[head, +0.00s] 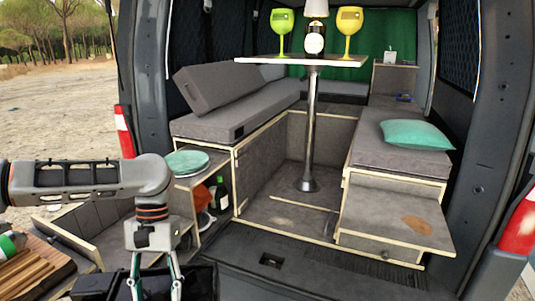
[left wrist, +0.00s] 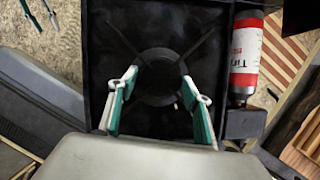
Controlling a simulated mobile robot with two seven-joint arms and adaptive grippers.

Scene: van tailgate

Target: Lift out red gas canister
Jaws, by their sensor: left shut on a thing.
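The red gas canister (left wrist: 245,60), with a white label band, lies along the right side of the black stove (left wrist: 110,45) in the left wrist view. Its lower end meets a dark block. I cannot make it out in the head view. My left gripper (left wrist: 160,80) is over the stove, its fingertips on either side of the round burner and shut on the stove there. It also shows in the head view (head: 155,284). The canister is outside its fingers. My right gripper (left wrist: 44,22) shows at the wrist view's upper left, fingers apart and empty, partly cut off.
A wooden slatted board (head: 30,272) stands left of the stove. A drawer unit with a teal plate (head: 187,162) and a dark bottle (head: 221,195) is beyond my gripper. The van floor around the table post (head: 311,130) is clear.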

